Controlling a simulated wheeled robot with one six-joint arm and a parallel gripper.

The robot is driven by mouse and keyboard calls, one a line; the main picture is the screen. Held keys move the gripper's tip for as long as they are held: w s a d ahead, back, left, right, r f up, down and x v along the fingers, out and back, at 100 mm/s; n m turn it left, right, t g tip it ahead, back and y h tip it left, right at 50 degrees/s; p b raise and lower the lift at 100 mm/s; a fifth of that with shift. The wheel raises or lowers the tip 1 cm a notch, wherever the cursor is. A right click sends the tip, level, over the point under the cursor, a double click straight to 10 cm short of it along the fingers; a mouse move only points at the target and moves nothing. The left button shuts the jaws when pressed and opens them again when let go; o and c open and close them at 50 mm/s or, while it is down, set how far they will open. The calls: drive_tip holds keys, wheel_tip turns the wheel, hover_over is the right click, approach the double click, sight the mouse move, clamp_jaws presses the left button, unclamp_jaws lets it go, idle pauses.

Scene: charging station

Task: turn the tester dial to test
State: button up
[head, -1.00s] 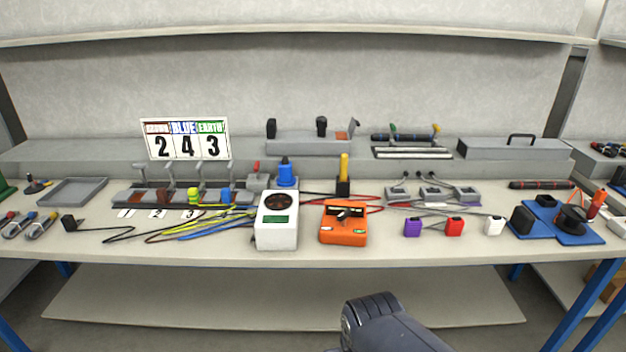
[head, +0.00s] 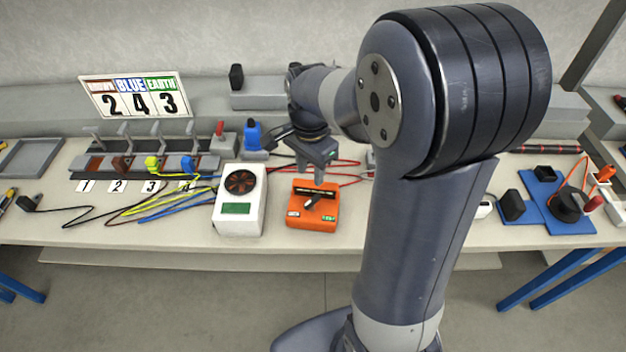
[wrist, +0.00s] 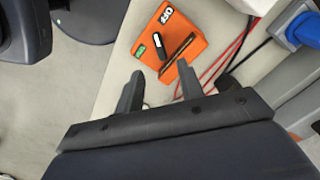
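The orange tester (head: 298,222) lies on the bench in front of me. It has a black dial knob (head: 313,200), a pale label at its front left and a green label (head: 328,218) at its front right. In the wrist view the tester (wrist: 188,33) shows an OFF label (wrist: 166,14), a green label and the knob (wrist: 159,45) between them. I cannot tell clearly which label the knob points to. My gripper (wrist: 160,70) is open and empty, its fingers apart and short of the tester's knob. In the head view my gripper (head: 318,177) hangs just above and behind the tester.
A blue plug (head: 252,137) stands farther back. Bare bench lies in front of the tester.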

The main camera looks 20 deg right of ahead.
sight(311, 201)
wheel_tip(311, 201, down, 10)
drive_tip(key=shift+s+f, duration=0.1)
drive_tip(key=shift+c, duration=0.3)
clamp_jaws()
idle(0.3)
